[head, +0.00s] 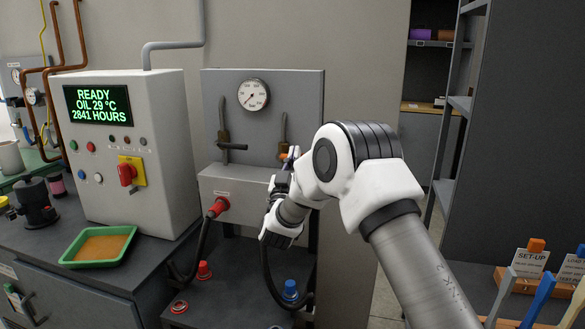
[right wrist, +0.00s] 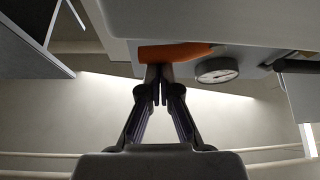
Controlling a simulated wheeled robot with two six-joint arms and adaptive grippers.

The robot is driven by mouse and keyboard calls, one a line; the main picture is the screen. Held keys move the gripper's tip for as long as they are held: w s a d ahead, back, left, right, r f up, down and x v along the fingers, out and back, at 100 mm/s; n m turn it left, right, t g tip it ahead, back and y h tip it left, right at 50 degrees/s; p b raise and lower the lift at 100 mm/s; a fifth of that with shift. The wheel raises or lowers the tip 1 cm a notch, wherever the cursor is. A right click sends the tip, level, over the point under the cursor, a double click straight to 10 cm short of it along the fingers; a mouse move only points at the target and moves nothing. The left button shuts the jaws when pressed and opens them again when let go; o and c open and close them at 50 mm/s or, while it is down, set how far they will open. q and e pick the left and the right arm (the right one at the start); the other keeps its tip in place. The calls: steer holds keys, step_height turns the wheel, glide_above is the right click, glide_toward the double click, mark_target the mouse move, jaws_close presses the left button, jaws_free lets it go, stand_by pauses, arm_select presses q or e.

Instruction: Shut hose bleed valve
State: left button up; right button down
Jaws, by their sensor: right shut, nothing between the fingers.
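A grey panel (head: 305,95) carries a round gauge (head: 253,94) and two pipe stubs. The left stub has a dark lever (head: 235,146) lying level. At the right stub, a small part of an orange handle (head: 284,156) shows; my right gripper (head: 291,158) hides most of it. In the right wrist view the orange handle (right wrist: 178,53) lies just beyond my fingertips (right wrist: 157,72), which are shut with nothing between them. I cannot tell whether they touch the handle. The gauge also shows there (right wrist: 217,70). Which lever is the bleed valve is not readable. My left gripper is out of view.
A red hose connector (head: 218,206) sits in the box under the panel, with a black hose below. Another hose hangs behind my right arm. A red cap (head: 204,270) and blue cap (head: 290,290) stand on the lower shelf. A control cabinet (head: 160,195) stands left.

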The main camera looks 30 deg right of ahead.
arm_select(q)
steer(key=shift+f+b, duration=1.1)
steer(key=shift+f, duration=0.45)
arm_select(e)
steer(key=shift+s+d+f+m+g+h, duration=0.1)
steer(key=shift+f+m+g+h, duration=0.2)
steer(key=shift+m, duration=0.4)
steer(key=shift+f+m+g+h, duration=0.1)
steer(key=shift+m+g+h, duration=0.1)
steer(key=shift+m+h, duration=0.35)
steer(key=shift+m, duration=0.25)
